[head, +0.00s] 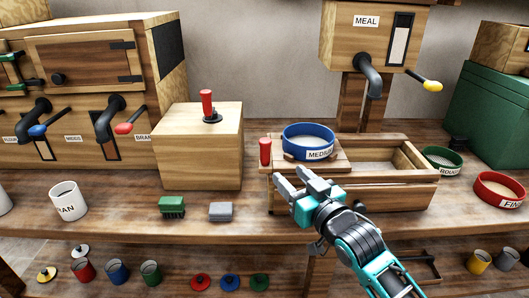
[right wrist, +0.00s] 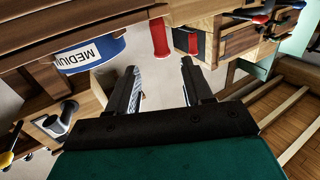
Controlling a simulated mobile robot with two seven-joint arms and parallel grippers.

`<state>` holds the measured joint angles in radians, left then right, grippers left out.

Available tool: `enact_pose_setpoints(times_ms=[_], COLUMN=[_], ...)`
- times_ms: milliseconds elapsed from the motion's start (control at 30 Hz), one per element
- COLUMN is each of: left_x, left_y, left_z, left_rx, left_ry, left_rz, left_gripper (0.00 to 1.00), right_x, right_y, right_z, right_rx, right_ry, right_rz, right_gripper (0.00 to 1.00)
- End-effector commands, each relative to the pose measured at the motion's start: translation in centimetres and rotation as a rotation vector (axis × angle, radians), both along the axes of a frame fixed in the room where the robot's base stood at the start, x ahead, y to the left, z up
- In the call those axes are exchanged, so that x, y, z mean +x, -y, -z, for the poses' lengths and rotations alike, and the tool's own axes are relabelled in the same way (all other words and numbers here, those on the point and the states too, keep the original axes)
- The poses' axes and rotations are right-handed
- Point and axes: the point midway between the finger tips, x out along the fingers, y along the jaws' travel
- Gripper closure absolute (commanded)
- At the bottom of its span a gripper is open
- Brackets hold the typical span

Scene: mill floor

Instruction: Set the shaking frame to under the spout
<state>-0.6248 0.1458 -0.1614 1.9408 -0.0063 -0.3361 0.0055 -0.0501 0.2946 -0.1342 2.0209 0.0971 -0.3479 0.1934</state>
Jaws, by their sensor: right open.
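The shaking frame (head: 335,162) is a wooden carriage with a red upright handle (head: 265,152) at its left end. It sits on the left part of a long wooden box (head: 392,190). A blue sieve labelled MEDIUM (head: 310,140) rests on the frame. The grey spout (head: 370,78) hangs from the MEAL bin, to the right of the sieve and above the box's open part. My right gripper (head: 287,179) is open and empty, in front of the box near the handle. In the right wrist view the red handle (right wrist: 161,38) shows beyond the fingertips, apparently untouched. My left gripper is not in view.
A yellow-tipped lever (head: 431,86) sticks out beside the spout. A green sieve (head: 442,160) and a red FINE sieve (head: 499,189) stand right of the box. A wooden block with a red knob (head: 207,105) stands left. A green brush (head: 172,207) and grey block (head: 220,212) lie in front.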

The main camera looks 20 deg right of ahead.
Motion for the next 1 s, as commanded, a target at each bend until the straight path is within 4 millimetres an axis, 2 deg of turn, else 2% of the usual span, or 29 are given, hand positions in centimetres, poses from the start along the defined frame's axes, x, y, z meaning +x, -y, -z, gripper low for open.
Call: enact_pose_setpoints(times_ms=[167,633,800,1000], left_x=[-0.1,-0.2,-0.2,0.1], left_y=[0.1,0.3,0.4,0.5], left_z=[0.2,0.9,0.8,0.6], left_rx=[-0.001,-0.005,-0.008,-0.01], left_ry=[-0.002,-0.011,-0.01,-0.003], left_rz=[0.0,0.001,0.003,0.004], left_gripper=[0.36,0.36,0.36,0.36], right_x=[1.9,10.1,11.7,12.4], right_y=[-0.4,-2.0,-2.3,-2.5], right_z=[0.0,0.0,0.1,0.1], right_rx=[0.0,0.0,0.0,0.0], right_ry=[0.001,0.0,-0.001,-0.001], right_rz=[-0.001,0.0,-0.001,-0.001], right_gripper=[0.49,0.49,0.49,0.49])
